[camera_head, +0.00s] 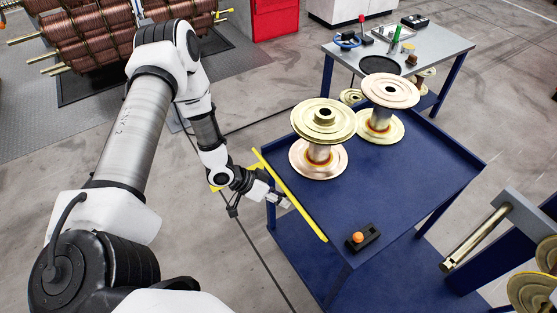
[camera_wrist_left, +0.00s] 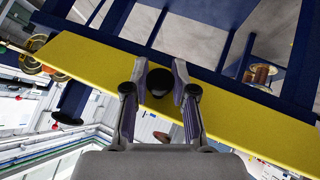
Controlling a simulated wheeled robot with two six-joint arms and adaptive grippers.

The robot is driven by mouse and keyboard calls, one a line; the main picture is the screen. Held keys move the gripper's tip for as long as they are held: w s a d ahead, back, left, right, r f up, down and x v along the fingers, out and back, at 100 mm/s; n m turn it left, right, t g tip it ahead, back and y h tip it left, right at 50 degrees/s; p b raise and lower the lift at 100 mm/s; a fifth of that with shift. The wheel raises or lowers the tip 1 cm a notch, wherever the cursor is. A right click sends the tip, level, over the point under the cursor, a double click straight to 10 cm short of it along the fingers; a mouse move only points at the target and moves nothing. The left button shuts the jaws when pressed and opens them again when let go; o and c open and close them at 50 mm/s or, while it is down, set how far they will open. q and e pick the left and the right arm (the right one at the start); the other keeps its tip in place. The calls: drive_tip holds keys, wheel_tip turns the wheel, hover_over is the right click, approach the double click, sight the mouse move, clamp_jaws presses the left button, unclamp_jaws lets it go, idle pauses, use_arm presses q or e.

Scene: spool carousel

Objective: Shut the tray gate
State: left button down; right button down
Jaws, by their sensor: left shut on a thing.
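The tray gate is a long yellow bar (camera_head: 308,220) along the left edge of the blue tray table (camera_head: 400,195). In the left wrist view the gate (camera_wrist_left: 250,118) crosses the picture as a broad yellow plate. A round black knob (camera_wrist_left: 160,80) shows on it, between my fingers. My left gripper (camera_head: 282,199) is at the middle of the gate, on its outer side. In the left wrist view my left gripper (camera_wrist_left: 160,92) is shut on the knob. The knob is hidden in the head view. My right gripper is in neither view.
Two metal spools (camera_head: 319,155) (camera_head: 380,125) stand on the tray's far part. A black block with an orange button (camera_head: 358,238) sits near its front edge. A grey-topped bench (camera_head: 440,45) stands behind. A rack with a metal bar (camera_head: 475,238) is at the right.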

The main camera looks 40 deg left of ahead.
use_arm(q)
drive_tip(key=g+p, duration=0.1)
drive_tip(key=p, duration=0.1)
drive_tip(key=w+r+g+y+p, duration=0.1)
drive_tip(key=p, duration=0.1)
drive_tip(key=r+g+p, duration=0.1)
drive_tip(key=p, duration=0.2)
drive_tip(key=shift+w+d+n+g+y, duration=0.15)
drive_tip(key=shift+d+n+g+y, duration=0.15)
drive_tip(key=shift+y, duration=0.1)
drive_tip(key=shift+w+f+g+p, duration=0.15)
drive_tip(key=shift+g+p, duration=0.15)
drive_tip(key=shift+p, duration=0.3)
drive_tip(key=c, duration=0.9)
unclamp_jaws()
drive_tip(key=shift+d, duration=0.1)
drive_tip(key=shift+c, duration=0.2)
drive_tip(key=v, duration=1.2)
drive_tip(key=shift+d, duration=0.1)
